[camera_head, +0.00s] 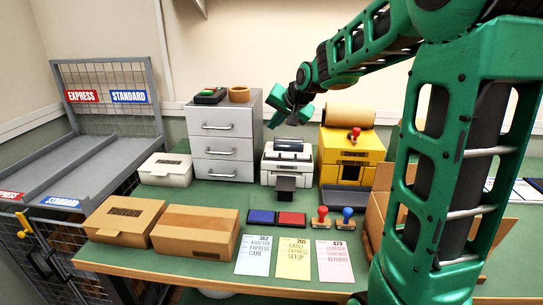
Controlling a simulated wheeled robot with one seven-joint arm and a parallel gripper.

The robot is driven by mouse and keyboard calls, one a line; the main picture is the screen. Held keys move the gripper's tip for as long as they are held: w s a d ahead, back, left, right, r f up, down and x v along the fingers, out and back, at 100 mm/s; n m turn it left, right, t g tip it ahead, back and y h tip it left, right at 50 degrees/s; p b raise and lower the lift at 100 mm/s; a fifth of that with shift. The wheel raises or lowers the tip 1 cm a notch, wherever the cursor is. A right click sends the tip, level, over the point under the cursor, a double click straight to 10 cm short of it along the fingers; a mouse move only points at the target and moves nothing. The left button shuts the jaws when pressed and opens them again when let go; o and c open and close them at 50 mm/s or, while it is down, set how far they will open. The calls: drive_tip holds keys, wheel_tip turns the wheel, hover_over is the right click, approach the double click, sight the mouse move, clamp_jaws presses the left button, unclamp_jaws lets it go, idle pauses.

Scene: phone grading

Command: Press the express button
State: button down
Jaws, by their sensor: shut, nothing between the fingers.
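My gripper (293,121) is in the air above the white printer (287,165), in front of the wall and just right of the grey drawer unit. It looks shut and empty, and it touches nothing that I can see. No button labelled express can be made out. A small black device (210,96) with green and red parts lies on top of the drawers. A yellow machine (352,158) with a red knob (355,133) on its upper front stands right of the printer. A red EXPRESS sign (81,96) hangs on the cart at the left.
The green table carries a grey drawer unit (223,148), a white box (165,170), two brown boxes (124,220) (195,232), ink pads (276,217), two stamps (323,217) and three cards (293,257). My arm hides much of the right side.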

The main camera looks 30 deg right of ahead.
sight(274, 155)
drive_tip(key=shift+f, duration=3.7)
drive_tip(key=shift+f, duration=0.35)
drive_tip(key=shift+f, duration=0.45)
drive_tip(key=shift+r, duration=0.9)
drive_tip(key=shift+r, duration=2.5)
